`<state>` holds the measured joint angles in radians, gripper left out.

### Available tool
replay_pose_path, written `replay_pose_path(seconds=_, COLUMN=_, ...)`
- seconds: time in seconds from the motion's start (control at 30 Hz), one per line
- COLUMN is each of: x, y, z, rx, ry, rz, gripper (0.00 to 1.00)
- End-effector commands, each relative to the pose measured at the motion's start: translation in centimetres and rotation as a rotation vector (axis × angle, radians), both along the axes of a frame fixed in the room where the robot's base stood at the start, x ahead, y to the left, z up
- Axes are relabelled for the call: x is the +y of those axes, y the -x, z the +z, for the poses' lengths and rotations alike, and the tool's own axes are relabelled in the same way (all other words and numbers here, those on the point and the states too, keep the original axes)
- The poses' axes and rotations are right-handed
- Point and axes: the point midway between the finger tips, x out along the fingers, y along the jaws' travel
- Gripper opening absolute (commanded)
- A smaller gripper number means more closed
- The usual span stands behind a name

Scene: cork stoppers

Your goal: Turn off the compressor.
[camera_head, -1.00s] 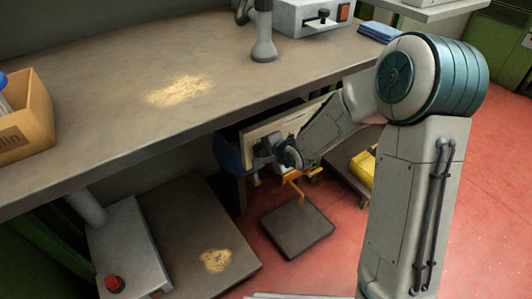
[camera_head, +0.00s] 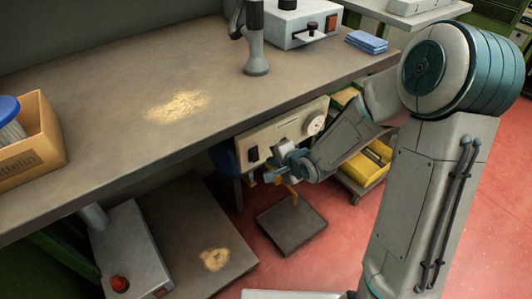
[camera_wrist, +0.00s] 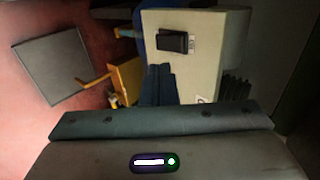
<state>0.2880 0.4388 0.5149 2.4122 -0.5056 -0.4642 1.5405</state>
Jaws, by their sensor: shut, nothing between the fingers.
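The compressor shows under the bench as a beige control box (camera_head: 285,130) with a round white dial (camera_head: 314,123) and a dark rocker switch (camera_head: 253,154). A blue part shows at its left. In the wrist view the beige panel (camera_wrist: 205,65) fills the centre right, with the black switch (camera_wrist: 173,42) raised on it beside a small label. I cannot tell the switch's position. My gripper (camera_head: 268,178) is just below and right of the switch in the head view. In the wrist view its dark fingers (camera_wrist: 158,72) are shut and empty, pointing toward the switch, apparently short of it.
The bench top (camera_head: 120,130) overhangs the box. A yellow bracket (camera_head: 292,193) stands close below my gripper, by a dark floor plate (camera_head: 290,225). A yellow case (camera_head: 365,165) sits on a low shelf at the right. A grey box with a red button (camera_head: 119,284) is at lower left.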

Motion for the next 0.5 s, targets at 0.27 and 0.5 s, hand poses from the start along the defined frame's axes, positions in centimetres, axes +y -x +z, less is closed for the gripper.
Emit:
replay_pose_path(seconds=0.27, x=-1.9, y=2.3, z=3.2, rx=0.0, ry=0.0, rz=-0.002, gripper=0.0)
replay_pose_path(seconds=0.5, x=-2.3, y=2.9, z=3.5, rx=0.001, ry=0.001, rz=0.0, gripper=0.0)
